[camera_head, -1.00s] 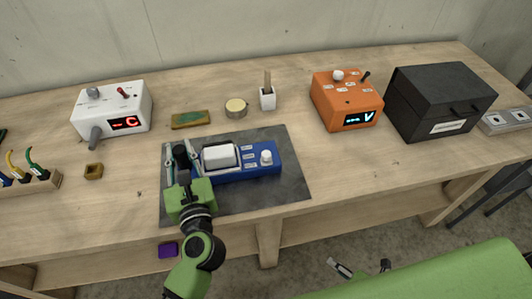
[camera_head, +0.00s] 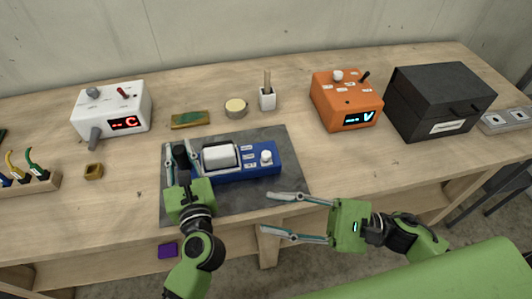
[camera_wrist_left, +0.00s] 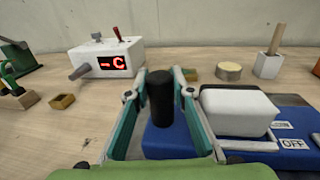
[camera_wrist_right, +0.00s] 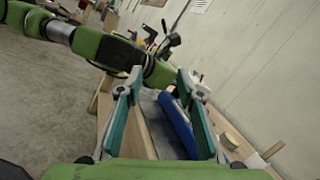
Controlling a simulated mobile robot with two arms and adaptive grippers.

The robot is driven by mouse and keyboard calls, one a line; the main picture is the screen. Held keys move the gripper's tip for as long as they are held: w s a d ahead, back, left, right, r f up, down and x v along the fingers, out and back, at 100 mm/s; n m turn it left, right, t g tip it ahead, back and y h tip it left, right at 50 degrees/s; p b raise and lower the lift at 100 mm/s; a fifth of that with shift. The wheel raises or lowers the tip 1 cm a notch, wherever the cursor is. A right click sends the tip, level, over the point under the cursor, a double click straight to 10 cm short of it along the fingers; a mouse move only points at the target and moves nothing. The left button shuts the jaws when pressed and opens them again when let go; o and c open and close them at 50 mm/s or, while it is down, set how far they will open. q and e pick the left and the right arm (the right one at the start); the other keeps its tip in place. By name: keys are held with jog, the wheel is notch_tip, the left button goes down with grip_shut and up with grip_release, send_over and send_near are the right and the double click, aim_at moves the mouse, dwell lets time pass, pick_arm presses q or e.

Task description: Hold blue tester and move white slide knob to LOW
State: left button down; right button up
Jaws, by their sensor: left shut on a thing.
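The blue tester (camera_head: 262,172) lies on a dark mat, with a large white block (camera_head: 220,156) on top and a white knob (camera_head: 266,157) at its right end, beside a column of small labels. The knob is level with about the middle label. In the left wrist view one label (camera_wrist_left: 293,143) reads OFF. My left gripper (camera_head: 180,152) is shut at the tester's left end, its fingers on either side of a black upright post (camera_wrist_left: 161,98). My right gripper (camera_head: 266,213) is open and empty, in front of the tester near the mat's front right corner.
The dark mat (camera_head: 290,150) has bare room right of the tester. Behind it stand a green-topped block (camera_head: 190,119), a round tin (camera_head: 236,107) and a white holder (camera_head: 267,100). A white device (camera_head: 105,110), an orange device (camera_head: 345,95) and a black box (camera_head: 440,100) flank it.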

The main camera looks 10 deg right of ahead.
aim_at(266, 153)
jog(key=w+d+f+m+t+h, duration=0.1)
jog(key=w+d+m+t+h, duration=0.1)
jog(key=w+d+m, duration=0.1)
jog(key=w+d+f+m+t+h, duration=0.2)
jog(key=w+d+m, duration=0.1)
jog(key=m, duration=0.1)
jog(key=w+d+f+m+t+h, duration=0.1)
jog(key=w+d+f+m+t, duration=0.1)
jog(key=w+d+m, duration=0.1)
jog(key=shift+w+d+f+m+h, duration=0.3)
jog(key=shift+w+d+h, duration=0.1)
jog(key=shift+w, duration=0.1)
jog(key=shift+w+d+t, duration=0.1)
jog(key=shift+w+t, duration=0.2)
jog(key=x, duration=1.1)
jog(key=shift+w+a+f, duration=0.2)
jog(key=shift+w+a, duration=0.05)
jog(key=shift+w, duration=0.1)
grip_shut()
